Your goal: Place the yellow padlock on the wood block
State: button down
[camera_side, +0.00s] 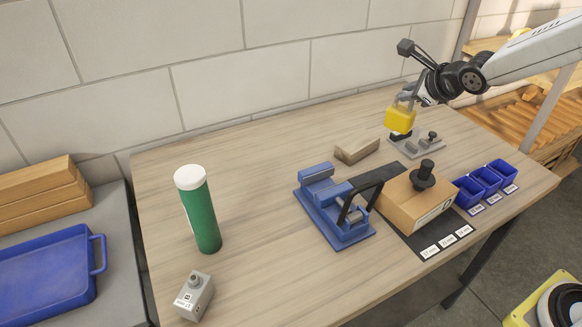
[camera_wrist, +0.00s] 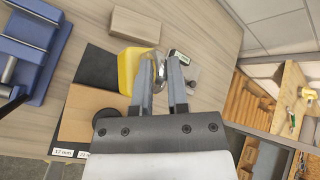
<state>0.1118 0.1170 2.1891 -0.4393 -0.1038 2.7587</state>
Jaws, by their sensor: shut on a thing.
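The yellow padlock (camera_side: 400,119) is held by my gripper (camera_side: 410,99) at the back right of the table, in the air. In the wrist view the padlock (camera_wrist: 131,71) shows at the fingertips, and my gripper (camera_wrist: 166,68) is shut on its silver shackle. The wood block (camera_side: 356,150) lies on the table, to the left of and lower than the padlock in the side view. In the wrist view the wood block (camera_wrist: 136,25) lies beyond the fingertips, with a bare top. The padlock is apart from the block.
A grey metal fixture (camera_side: 417,146) stands below the padlock. A green cylinder (camera_side: 199,212) stands at the left. The table left of the block is clear.

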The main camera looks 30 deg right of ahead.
dwell(0.3)
jog(key=x, duration=1.6)
jog(key=shift+w+d+r, duration=0.2)
jog(key=shift+w, duration=0.15)
jog(key=shift+f, duration=0.1)
jog(key=shift+w+f, duration=0.15)
jog(key=shift+f, duration=0.7)
jog(key=shift+w+f, duration=0.1)
jog(key=shift+f, duration=0.8)
jog(key=shift+f, duration=0.1)
